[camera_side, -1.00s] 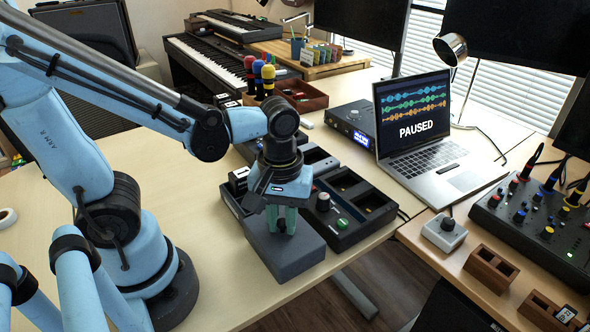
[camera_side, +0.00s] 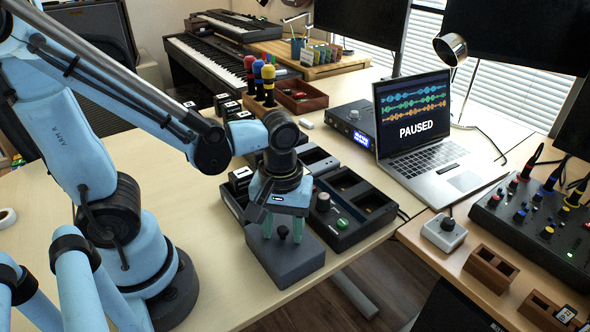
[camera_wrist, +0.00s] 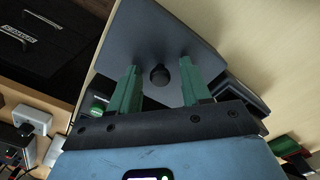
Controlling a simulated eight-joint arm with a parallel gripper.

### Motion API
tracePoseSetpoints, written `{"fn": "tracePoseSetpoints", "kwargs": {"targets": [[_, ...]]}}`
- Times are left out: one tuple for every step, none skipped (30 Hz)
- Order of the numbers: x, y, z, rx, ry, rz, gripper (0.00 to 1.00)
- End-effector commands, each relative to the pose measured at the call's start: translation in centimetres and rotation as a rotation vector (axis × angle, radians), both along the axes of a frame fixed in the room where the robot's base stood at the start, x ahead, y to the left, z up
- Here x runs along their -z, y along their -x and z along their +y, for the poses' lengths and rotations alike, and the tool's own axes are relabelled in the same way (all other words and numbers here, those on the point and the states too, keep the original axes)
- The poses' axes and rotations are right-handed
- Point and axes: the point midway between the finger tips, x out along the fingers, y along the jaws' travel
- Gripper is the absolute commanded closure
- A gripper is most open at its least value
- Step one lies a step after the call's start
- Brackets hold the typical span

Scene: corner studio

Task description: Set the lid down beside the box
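The dark grey lid (camera_side: 302,250) with a round black knob (camera_side: 283,232) forms the top of a thick grey block near the table's edge. The block's sides, which look like the box (camera_side: 297,270), show below it; I cannot make out a seam between them. In the wrist view the lid (camera_wrist: 205,50) lies flat with its knob (camera_wrist: 159,76) in the middle. My gripper (camera_side: 282,238) is above the lid, its green fingers apart on either side of the knob. In the wrist view, gaps show between the knob and both fingers (camera_wrist: 159,85).
A black dock (camera_side: 345,205) with open bays stands close beside the block. A laptop (camera_side: 430,150) is behind it to the right. The table (camera_side: 200,235) is bare on the block's left. The table's edge is close to the block's right.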

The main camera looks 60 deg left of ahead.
Motion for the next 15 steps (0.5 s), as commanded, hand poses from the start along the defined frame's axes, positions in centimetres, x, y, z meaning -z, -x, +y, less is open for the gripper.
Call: {"fn": "tracePoseSetpoints", "kwargs": {"targets": [[0.0, 0.0, 0.0, 0.000, 0.000, 0.000, 0.52], [0.0, 0.0, 0.0, 0.000, 0.000, 0.000, 0.52], [0.0, 0.0, 0.0, 0.000, 0.000, 0.000, 0.52], [-0.1, 0.0, 0.0, 0.000, 0.000, 0.000, 0.52], [-0.1, 0.0, 0.0, 0.000, 0.000, 0.000, 0.52], [-0.2, 0.0, 0.0, 0.000, 0.000, 0.000, 0.52], [-0.3, 0.0, 0.0, 0.000, 0.000, 0.000, 0.52], [-0.5, 0.0, 0.0, 0.000, 0.000, 0.000, 0.52], [-0.8, 0.0, 0.0, 0.000, 0.000, 0.000, 0.52], [-1.0, 0.0, 0.0, 0.000, 0.000, 0.000, 0.52], [-1.3, 0.0, 0.0, 0.000, 0.000, 0.000, 0.52], [-1.7, 0.0, 0.0, 0.000, 0.000, 0.000, 0.52], [-2.0, 0.0, 0.0, 0.000, 0.000, 0.000, 0.52], [-2.3, 0.0, 0.0, 0.000, 0.000, 0.000, 0.52], [-2.7, 0.0, 0.0, 0.000, 0.000, 0.000, 0.52]]}}
